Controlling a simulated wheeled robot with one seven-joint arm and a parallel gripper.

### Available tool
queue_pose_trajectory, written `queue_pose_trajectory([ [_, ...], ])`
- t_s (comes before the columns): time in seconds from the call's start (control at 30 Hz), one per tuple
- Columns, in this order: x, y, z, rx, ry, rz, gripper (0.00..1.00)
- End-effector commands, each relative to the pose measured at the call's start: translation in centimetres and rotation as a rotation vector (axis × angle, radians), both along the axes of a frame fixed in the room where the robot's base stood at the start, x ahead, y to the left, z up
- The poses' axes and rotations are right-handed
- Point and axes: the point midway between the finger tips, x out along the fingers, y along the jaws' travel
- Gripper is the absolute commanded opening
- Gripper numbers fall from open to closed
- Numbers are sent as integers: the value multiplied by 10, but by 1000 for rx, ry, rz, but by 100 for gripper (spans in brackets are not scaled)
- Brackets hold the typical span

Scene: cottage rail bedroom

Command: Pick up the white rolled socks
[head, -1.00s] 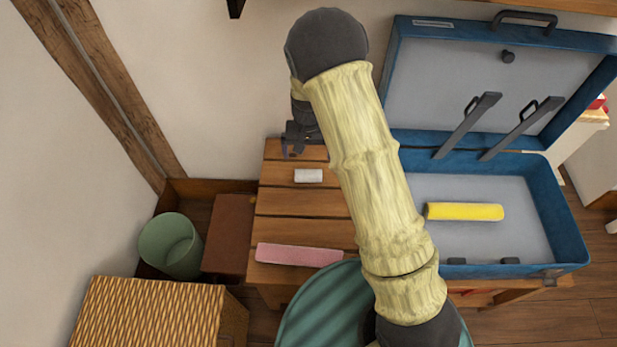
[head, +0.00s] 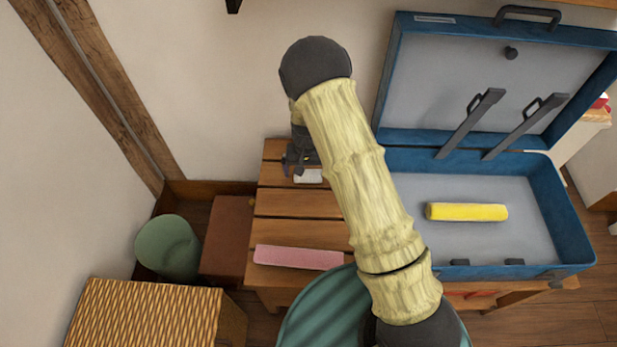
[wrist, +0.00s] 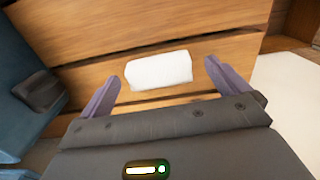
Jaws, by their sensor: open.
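The white rolled socks (head: 308,176) lie on the slatted wooden bench (head: 300,204), near its back edge. In the head view my gripper (head: 300,168) is above and beside them and hides part of them. In the wrist view the white socks (wrist: 158,70) show between the two purple fingers of my open gripper (wrist: 160,85), a little beyond the fingertips. The fingers do not appear to touch the socks, and nothing is held.
A pink roll (head: 298,257) lies at the bench's front. An open blue suitcase (head: 572,215) with a yellow roll (head: 466,212) inside stands on the right. A green bin (head: 168,248), a brown box (head: 228,236) and a wicker chest (head: 145,312) are at left.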

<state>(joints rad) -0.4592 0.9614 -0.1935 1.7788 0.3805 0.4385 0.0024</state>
Motion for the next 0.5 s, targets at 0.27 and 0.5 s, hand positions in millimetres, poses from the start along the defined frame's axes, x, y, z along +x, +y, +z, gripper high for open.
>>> queue_pose_trajectory([
  [0.27,1,-4,-31,1,-1,-7,100],
  [0.5,1,-4,-31,1,-1,-8,100],
])
